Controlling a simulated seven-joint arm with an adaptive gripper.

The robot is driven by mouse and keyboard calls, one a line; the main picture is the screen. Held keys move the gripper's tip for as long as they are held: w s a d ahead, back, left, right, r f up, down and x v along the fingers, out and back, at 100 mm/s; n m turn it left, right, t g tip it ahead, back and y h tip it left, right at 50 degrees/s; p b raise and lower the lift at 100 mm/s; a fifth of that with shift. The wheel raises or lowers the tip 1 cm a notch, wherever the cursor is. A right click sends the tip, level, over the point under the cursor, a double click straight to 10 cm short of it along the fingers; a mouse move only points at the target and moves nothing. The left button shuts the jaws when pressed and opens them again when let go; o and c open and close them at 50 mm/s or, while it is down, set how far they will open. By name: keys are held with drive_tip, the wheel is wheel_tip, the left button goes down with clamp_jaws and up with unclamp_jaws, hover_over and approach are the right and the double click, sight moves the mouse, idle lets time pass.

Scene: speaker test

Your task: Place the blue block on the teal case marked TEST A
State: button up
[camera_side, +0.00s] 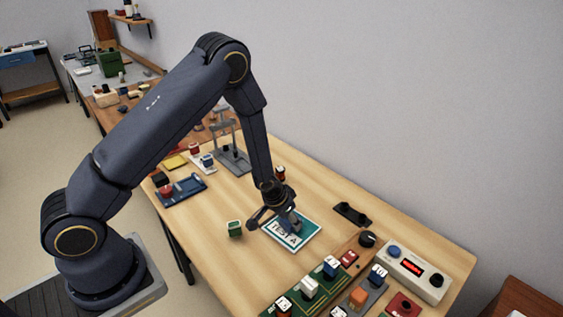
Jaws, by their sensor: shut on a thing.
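The teal case marked TEST A (306,238) lies flat on the wooden table, with its white label facing up. My gripper (285,221) is over the left and far part of the case, pointing down. It is shut on a small blue-grey piece, which looks like the blue block (296,229). The fingers hide most of it. I cannot tell whether the piece touches the case.
A green block (235,229) stands just left of the case. A black holder (351,214) lies to its right. A blue tray (183,193) and a grey stand (233,160) are farther back.

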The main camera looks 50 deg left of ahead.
drive_tip(key=o, duration=1.2)
drive_tip(key=shift+f, duration=0.1)
drive_tip(key=s+a+r+y, duration=0.1)
drive_tip(key=s+r, duration=0.4)
drive_tip(key=r, duration=0.8)
drive_tip(key=s+a+r, duration=0.1)
drive_tip(key=s+r, duration=0.4)
drive_tip(key=r, duration=0.8)
drive_tip(key=shift+t+h, duration=0.5)
drive_tip(key=s+r, duration=0.2)
drive_tip(key=s, duration=0.2)
drive_tip(key=s+d+r, duration=0.1)
drive_tip(key=s+r, duration=0.2)
drive_tip(key=s, duration=0.2)
drive_tip(key=s+d+r, duration=0.1)
drive_tip(key=s+r, duration=0.2)
drive_tip(key=s, duration=0.2)
drive_tip(key=shift+d+r, duration=0.2)
